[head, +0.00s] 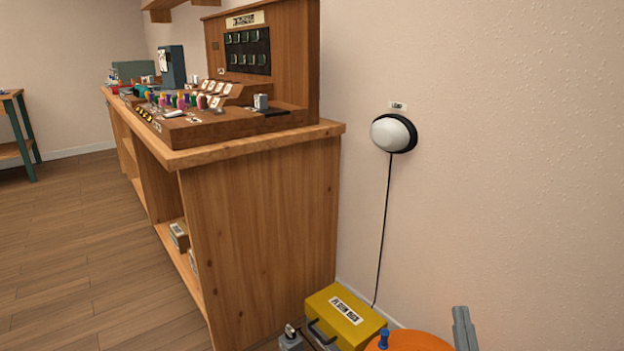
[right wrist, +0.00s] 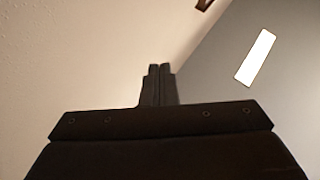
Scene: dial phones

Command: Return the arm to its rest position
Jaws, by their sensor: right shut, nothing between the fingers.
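My right gripper (head: 463,318) shows as grey fingers pointing upward at the bottom right of the head view, in front of the bare wall. In the right wrist view the two fingers (right wrist: 159,72) stand side by side, shut, with nothing between them. They point toward the upper wall and ceiling. My left gripper is out of view.
A wooden counter (head: 265,225) holding small items stands left of centre. A round white wall lamp (head: 392,133) has a cord down toward a yellow box (head: 343,315). An orange object (head: 425,342) with a blue knob is beside my right gripper. Floor at left is clear.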

